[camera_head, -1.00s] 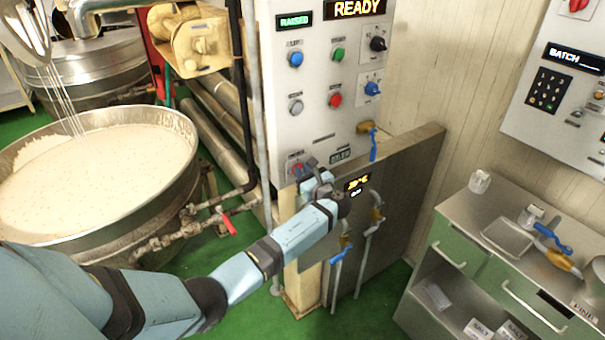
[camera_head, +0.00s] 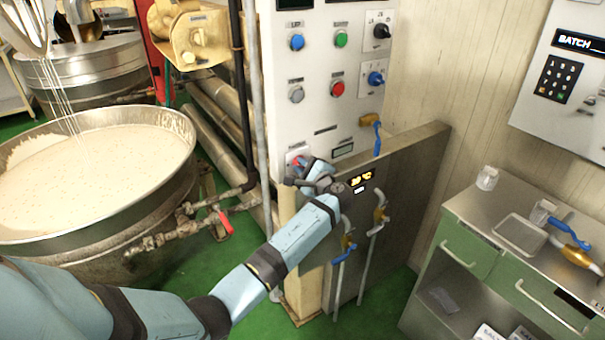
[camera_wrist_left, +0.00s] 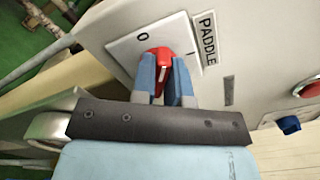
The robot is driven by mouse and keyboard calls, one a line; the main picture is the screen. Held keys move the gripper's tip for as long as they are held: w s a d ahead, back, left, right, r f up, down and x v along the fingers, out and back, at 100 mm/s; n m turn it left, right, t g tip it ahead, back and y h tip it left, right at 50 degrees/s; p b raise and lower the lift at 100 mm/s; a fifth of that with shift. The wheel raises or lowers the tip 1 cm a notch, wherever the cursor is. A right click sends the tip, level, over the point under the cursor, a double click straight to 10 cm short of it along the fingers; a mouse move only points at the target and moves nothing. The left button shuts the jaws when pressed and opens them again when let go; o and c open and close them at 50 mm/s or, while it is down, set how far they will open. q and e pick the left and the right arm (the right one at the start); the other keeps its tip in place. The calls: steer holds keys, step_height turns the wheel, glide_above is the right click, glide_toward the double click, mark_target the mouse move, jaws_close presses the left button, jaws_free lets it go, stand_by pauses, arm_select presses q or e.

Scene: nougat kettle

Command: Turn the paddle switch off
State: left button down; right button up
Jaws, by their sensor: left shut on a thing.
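The paddle switch is a red knob (camera_wrist_left: 158,62) on a pale plate (camera_wrist_left: 127,50) marked 0, next to a PADDLE label (camera_wrist_left: 206,38) in the left wrist view. My left gripper (camera_wrist_left: 163,80) is shut on the red knob, one blue finger on each side. In the head view the left gripper (camera_head: 304,172) is at the lower left of the white control panel (camera_head: 328,128), and its fingers and wrist hide most of the switch. The knob's white line runs roughly between the fingers. My right gripper does not show.
Blue (camera_head: 297,42), green (camera_head: 341,39) and red (camera_head: 337,89) buttons sit above on the panel. A grey metal panel (camera_head: 400,200) with valves stands close to the right of my wrist. A large kettle of pale mix (camera_head: 95,165) stands at the left.

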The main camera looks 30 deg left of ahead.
arm_select(q)
steer(key=n+b, duration=0.2)
steer(key=shift+f+n+b, duration=0.35)
steer(key=shift+f+n, duration=0.05)
steer(key=n+b, duration=0.2)
steer(key=b, duration=0.1)
steer(key=shift+n, duration=0.4)
steer(key=shift+r+n+b, duration=0.1)
steer(key=shift+n+b, duration=0.35)
steer(key=shift+n, duration=0.05)
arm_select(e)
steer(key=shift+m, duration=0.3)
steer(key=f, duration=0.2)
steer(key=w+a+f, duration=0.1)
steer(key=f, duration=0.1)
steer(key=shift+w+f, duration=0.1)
arm_select(q)
steer(key=shift+r, duration=0.1)
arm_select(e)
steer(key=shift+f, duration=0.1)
arm_select(q)
steer(key=c, duration=1.1)
jaws_free()
steer(key=shift+c, duration=0.2)
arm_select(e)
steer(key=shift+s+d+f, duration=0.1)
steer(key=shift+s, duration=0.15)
